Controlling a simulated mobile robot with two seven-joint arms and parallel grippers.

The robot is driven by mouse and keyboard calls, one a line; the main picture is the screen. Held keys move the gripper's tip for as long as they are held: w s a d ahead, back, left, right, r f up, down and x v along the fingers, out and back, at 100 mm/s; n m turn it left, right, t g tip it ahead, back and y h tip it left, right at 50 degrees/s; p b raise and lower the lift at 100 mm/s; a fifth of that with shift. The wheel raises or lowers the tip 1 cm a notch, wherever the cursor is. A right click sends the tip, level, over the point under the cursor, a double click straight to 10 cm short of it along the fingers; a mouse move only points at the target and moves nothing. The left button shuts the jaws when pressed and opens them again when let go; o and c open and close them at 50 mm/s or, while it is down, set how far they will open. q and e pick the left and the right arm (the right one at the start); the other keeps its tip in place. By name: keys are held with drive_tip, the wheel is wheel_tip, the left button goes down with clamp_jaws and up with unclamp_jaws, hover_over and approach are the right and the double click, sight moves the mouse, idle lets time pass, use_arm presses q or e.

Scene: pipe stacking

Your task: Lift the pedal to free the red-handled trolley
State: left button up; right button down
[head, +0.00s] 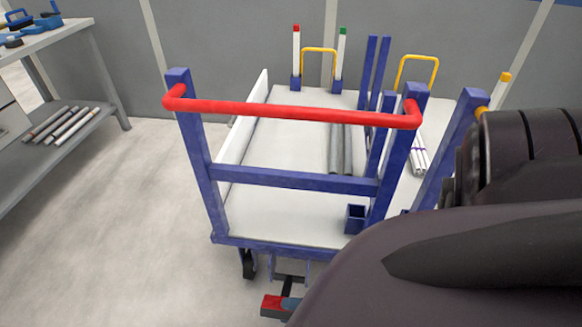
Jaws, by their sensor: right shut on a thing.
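The red-handled trolley (280,183) stands in the middle of the head view, with blue posts, a white deck and a red handle bar (290,110) across its near end. Below its near edge is a pedal (271,304) with a red top, close to the floor. My right arm fills the lower right and reaches down to the pedal. Only a small bluish-grey part of what seems to be my right gripper (291,303) shows, against the pedal's right side. It is shut on the pedal; the grip itself is mostly hidden by my arm. My left gripper is not in view.
Grey pipes (341,150) lie on the trolley deck. Beside it on the right is another trolley with yellow handles (417,70) and white pipes (419,155), partly hidden by my arm. A grey workbench (75,35) with pipes below stands left. The floor between is clear.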

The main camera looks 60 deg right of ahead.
drive_tip(key=shift+w+d+r, duration=0.2)
drive_tip(key=shift+d, duration=0.15)
drive_tip(key=c, duration=0.8)
unclamp_jaws()
drive_tip(key=shift+s, duration=0.1)
drive_tip(key=shift+a, duration=0.1)
drive_tip(key=shift+s+f, duration=0.1)
drive_tip(key=shift+s, duration=0.35)
drive_tip(key=v, duration=1)
